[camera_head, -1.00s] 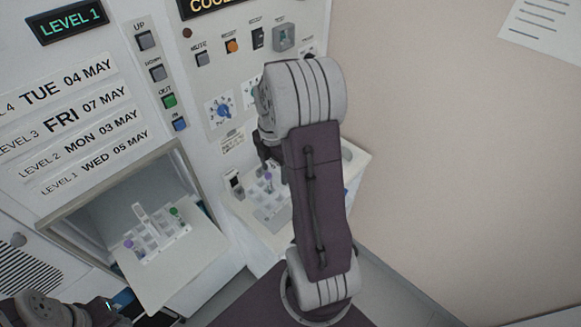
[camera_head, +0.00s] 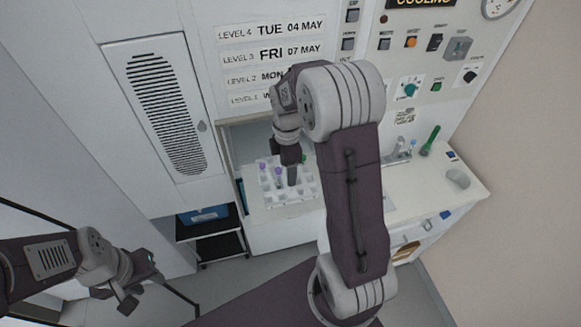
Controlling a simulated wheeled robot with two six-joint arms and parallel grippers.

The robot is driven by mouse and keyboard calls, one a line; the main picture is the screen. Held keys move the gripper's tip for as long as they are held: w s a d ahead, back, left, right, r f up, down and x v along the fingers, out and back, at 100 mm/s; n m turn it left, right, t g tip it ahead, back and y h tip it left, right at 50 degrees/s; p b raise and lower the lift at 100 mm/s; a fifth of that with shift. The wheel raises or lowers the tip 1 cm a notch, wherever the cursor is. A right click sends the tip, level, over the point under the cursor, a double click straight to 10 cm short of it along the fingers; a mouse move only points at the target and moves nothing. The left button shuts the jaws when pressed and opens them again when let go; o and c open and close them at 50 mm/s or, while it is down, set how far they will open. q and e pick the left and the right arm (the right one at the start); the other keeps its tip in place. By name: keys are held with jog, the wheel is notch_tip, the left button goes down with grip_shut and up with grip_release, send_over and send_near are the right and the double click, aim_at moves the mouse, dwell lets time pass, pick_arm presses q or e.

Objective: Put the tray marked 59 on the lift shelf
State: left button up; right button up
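A white gridded tray (camera_head: 272,196) is at the lift opening, over the pale lift shelf (camera_head: 262,236). It carries purple-capped tubes; a green cap shows behind my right gripper. Any number on it is too small to read. My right gripper (camera_head: 292,180) points down into the middle of the tray and seems shut on its handle, which the fingers hide. I cannot tell whether the tray touches the shelf, or whether a second tray stands behind it. My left gripper (camera_head: 138,293) is open and empty at the lower left, away from the trays.
The white counter (camera_head: 400,190) at right holds a green tube (camera_head: 430,140) and a small rack, with no tray visible. A vented cabinet door (camera_head: 163,110) stands left of the lift. Level date labels (camera_head: 285,52) are above. A dark cart with a blue box (camera_head: 205,214) stands below left.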

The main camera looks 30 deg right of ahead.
jog(key=shift+d+f, duration=0.3)
jog(key=shift+d+f+b, duration=0.1)
jog(key=shift+f+b, duration=0.25)
jog(key=shift+b, duration=0.2)
jog(key=f+b, duration=0.3)
jog(key=shift+a+f+b, duration=0.2)
jog(key=shift+f+b, duration=0.15)
jog(key=shift+f, duration=0.05)
jog(key=shift+d, duration=0.1)
jog(key=shift+f, duration=0.85)
jog(key=o, duration=1.6)
jog(key=shift+o, duration=0.2)
